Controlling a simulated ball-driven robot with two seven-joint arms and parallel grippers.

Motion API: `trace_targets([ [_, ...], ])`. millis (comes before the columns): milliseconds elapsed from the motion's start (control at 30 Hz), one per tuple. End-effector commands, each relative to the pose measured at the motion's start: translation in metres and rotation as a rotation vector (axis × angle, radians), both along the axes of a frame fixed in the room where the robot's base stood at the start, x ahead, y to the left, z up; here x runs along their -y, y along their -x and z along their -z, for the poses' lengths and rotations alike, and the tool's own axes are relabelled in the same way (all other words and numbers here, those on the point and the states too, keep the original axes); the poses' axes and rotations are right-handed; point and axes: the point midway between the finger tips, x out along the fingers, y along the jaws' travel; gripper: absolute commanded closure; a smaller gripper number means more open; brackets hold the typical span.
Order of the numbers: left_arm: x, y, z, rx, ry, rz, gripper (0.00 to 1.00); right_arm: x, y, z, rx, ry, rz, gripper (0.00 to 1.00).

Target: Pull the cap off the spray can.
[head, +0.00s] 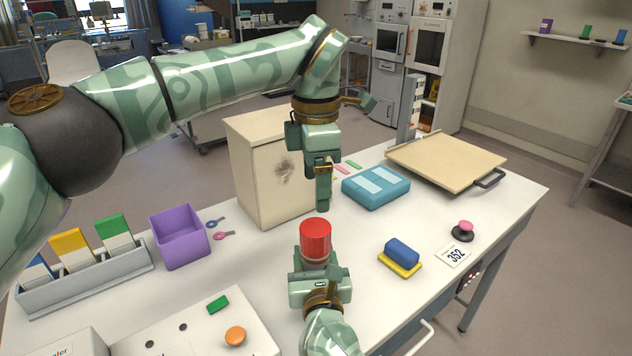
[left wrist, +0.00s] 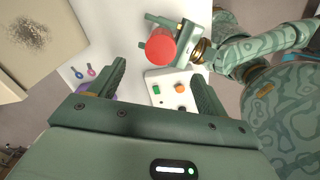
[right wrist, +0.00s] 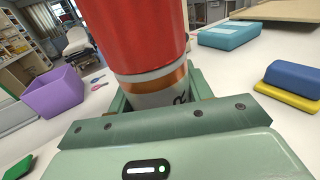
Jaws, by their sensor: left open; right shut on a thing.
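The spray can has a red cap (head: 315,238) on top. In the right wrist view the can's body (right wrist: 165,92), silver-grey with a copper band, shows just below the cap. My right gripper (head: 319,272) is shut on the can's body and holds it upright; the cap stands clear above the fingers. My left gripper (head: 323,200) points down, open and empty, above the cap and apart from it. In the left wrist view the cap (left wrist: 160,46) shows beyond and between the open fingers. Most of the can's body is hidden by the right gripper.
On the white table (head: 370,290) stand a purple bin (head: 180,237), a cream cabinet (head: 262,175) behind the cap, a blue box (head: 376,188), a blue-and-yellow sponge-like block (head: 401,254), a pink-topped button (head: 464,229) and a control panel (head: 190,325) with an orange knob.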

Motion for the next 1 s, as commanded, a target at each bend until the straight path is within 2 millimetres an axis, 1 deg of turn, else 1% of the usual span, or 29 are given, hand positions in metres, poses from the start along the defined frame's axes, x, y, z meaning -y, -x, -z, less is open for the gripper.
trace_targets([
  [100,0.0,0.001,0.004,-0.005,0.001,0.079,0.23,0.0,0.0,0.0,0.0,0.0,0.0,0.91],
  [167,0.0,0.001,0.011,-0.007,0.001,0.093,0.23,0.0,0.0,0.0,0.0,0.0,0.0,0.91],
  [267,0.0,0.001,0.027,-0.008,0.0,0.096,0.23,0.0,0.0,0.0,0.0,0.0,0.0,0.91],
  [500,0.0,0.001,0.078,-0.007,0.002,0.093,0.23,0.0,0.0,0.0,0.0,0.0,0.0,0.91],
  [600,0.0,0.001,0.096,-0.007,0.001,0.091,0.23,0.0,0.0,0.0,0.0,0.0,0.0,0.91],
  [700,0.0,0.001,0.109,-0.006,0.001,0.092,0.23,0.0,0.0,0.0,0.0,0.0,0.0,0.91],
  [833,0.0,0.001,0.118,-0.005,0.002,0.091,0.23,0.0,0.0,0.0,0.0,0.0,0.0,0.91],
  [1000,0.0,0.0,0.121,-0.003,0.001,0.091,0.23,0.0,0.0,0.0,0.0,0.0,0.0,0.91],
])
